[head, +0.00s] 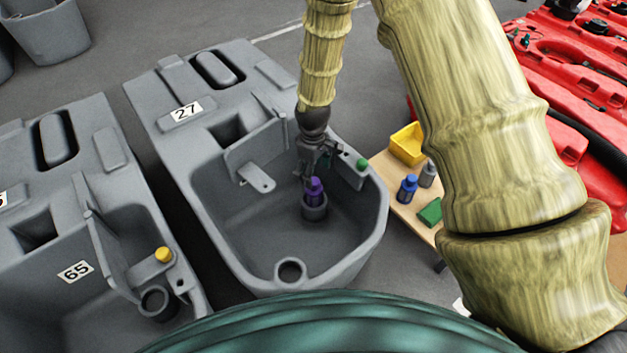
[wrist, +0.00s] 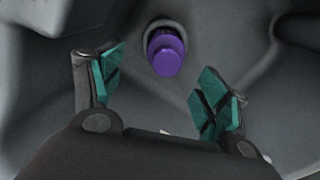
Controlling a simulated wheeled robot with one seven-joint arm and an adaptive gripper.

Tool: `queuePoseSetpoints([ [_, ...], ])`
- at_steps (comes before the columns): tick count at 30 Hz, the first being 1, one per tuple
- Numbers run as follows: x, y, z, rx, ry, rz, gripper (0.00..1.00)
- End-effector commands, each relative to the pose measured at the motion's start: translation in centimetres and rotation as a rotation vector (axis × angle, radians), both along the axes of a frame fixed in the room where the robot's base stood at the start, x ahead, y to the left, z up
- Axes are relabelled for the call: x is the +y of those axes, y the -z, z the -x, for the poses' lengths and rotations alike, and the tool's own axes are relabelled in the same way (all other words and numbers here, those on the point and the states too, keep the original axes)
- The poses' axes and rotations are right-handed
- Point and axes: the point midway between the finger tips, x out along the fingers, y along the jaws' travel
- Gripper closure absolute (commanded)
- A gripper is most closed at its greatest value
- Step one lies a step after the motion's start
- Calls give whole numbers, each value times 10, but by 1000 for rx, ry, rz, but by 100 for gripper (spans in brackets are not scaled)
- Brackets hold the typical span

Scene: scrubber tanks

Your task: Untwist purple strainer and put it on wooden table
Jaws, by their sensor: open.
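The purple strainer (head: 315,189) stands upright in a round grey socket (head: 315,209) inside the tank marked 27 in the head view. It also shows in the wrist view (wrist: 165,53), beyond the fingertips and roughly between the two fingers. My gripper (head: 309,178) is above and close to the strainer. In the wrist view my gripper (wrist: 160,88) is open, with green finger pads apart and nothing between them. The wooden table (head: 392,180) is right of the tank in the head view, partly hidden by my arm.
The table holds a yellow bin (head: 407,145), a blue bottle (head: 407,188), a grey bottle (head: 428,174) and a green block (head: 430,212). The tank 27 rim (head: 378,215) surrounds the strainer. Tank 65 (head: 60,220) with a yellow cap (head: 163,255) stands left. Red machines (head: 590,180) are at right.

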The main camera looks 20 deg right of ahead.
Motion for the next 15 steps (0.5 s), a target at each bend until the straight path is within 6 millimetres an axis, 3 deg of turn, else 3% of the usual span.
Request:
queuePoseSetpoints([
  [2,0,6,1,-3,-20,-1,25],
  [15,1,0,10,-1,-94,-8,25],
])
